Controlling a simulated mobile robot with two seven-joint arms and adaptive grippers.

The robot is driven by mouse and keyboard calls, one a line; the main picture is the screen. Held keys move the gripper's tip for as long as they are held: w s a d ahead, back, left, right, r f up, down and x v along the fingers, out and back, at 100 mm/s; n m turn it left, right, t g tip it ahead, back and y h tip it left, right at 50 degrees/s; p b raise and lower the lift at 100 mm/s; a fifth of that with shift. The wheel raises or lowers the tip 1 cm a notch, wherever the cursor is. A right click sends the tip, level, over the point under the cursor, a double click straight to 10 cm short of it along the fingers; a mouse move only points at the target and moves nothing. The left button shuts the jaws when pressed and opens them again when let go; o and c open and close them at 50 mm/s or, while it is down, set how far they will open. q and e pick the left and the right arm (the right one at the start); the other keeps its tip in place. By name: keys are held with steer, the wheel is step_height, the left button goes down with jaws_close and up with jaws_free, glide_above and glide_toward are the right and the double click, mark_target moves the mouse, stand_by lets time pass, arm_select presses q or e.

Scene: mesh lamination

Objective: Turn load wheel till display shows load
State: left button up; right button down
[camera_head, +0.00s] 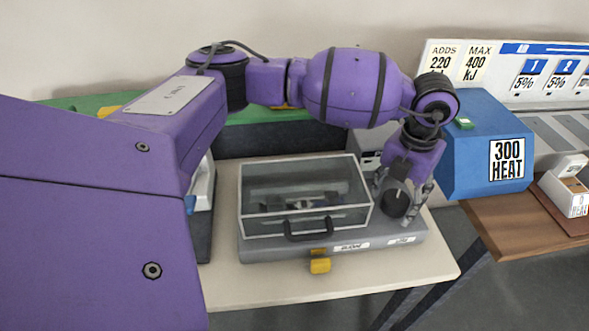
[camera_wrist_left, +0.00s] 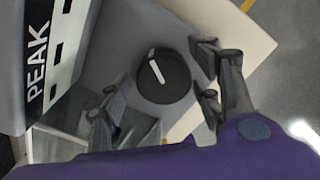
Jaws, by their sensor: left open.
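The load wheel is a dark round knob (camera_wrist_left: 164,77) with a white pointer line, seen from above in the left wrist view. In the head view the wheel (camera_head: 395,203) sits at the right end of the grey machine base (camera_head: 300,243). My left gripper (camera_head: 403,198) is open, pointing down over the wheel. In the left wrist view its fingers (camera_wrist_left: 158,85) stand on either side of the wheel, with visible gaps. A panel (camera_wrist_left: 42,65) marked PEAK shows at the left there; no load reading is legible. In the head view my arm partly hides the panel behind the wheel. My right gripper is not in view.
A clear-lidded box (camera_head: 300,215) with a black handle fills the machine's left part. A yellow piece (camera_head: 320,266) sits at its front. A blue unit (camera_head: 487,135) labelled 300 HEAT stands to the right. The pale table (camera_head: 300,288) is bare in front.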

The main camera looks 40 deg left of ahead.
arm_select(q)
steer(key=c, duration=1.1)
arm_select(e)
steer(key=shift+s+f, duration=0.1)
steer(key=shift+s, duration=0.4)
arm_select(q)
steer(key=shift+m, duration=0.3)
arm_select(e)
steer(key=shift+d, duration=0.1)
arm_select(q)
steer(key=shift+w+m, duration=0.1)
steer(key=shift+m, duration=0.8)
steer(key=m, duration=0.3)
steer(key=shift+w, duration=0.1)
steer(key=shift+m, duration=0.6)
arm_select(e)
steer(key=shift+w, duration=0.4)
arm_select(q)
steer(key=shift+r, duration=0.1)
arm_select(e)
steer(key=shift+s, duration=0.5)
